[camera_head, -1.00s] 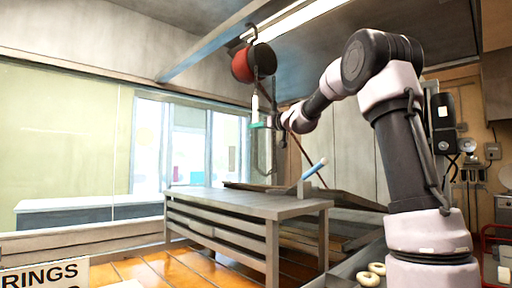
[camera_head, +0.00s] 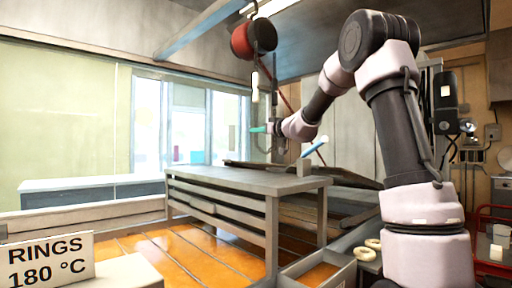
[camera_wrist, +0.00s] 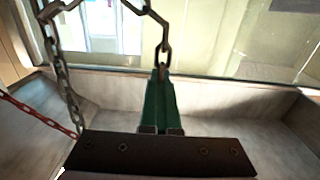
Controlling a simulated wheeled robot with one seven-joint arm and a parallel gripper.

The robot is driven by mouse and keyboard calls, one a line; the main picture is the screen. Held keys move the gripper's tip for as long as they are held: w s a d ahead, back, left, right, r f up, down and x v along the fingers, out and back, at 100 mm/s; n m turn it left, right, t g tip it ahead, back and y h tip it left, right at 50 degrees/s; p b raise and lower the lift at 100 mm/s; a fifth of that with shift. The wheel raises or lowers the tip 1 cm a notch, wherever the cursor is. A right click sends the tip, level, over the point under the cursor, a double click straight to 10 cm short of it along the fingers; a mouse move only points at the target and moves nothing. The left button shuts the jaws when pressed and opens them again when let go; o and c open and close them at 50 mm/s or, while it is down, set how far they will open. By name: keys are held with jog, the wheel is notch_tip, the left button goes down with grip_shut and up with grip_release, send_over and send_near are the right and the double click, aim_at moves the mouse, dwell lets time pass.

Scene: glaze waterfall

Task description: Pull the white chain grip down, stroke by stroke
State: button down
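The white chain grip (camera_head: 255,87) hangs upright below the red and black hoist drum (camera_head: 252,39) in the head view. My gripper (camera_head: 258,129) is below the white grip, with a visible gap between them. Its green fingers (camera_wrist: 160,105) lie close together in the wrist view and look shut. A dark metal chain (camera_wrist: 163,35) comes down to the fingertips there; I cannot tell whether a link is pinched between them. Another chain strand (camera_wrist: 64,85) hangs to the left. The white grip does not show in the wrist view.
A grey slatted table (camera_head: 245,180) stands below my gripper. A blue-handled tool (camera_head: 314,147) sticks up behind its right end. A reddish chain (camera_wrist: 35,112) slants at the left in the wrist view. A sign (camera_head: 48,262) and a tray (camera_head: 318,270) are in front.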

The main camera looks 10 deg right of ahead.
jog(key=shift+f, duration=3)
jog(key=c, duration=1.6)
grip_release()
jog(key=shift+c, duration=2)
grip_release()
jog(key=v, duration=0.9)
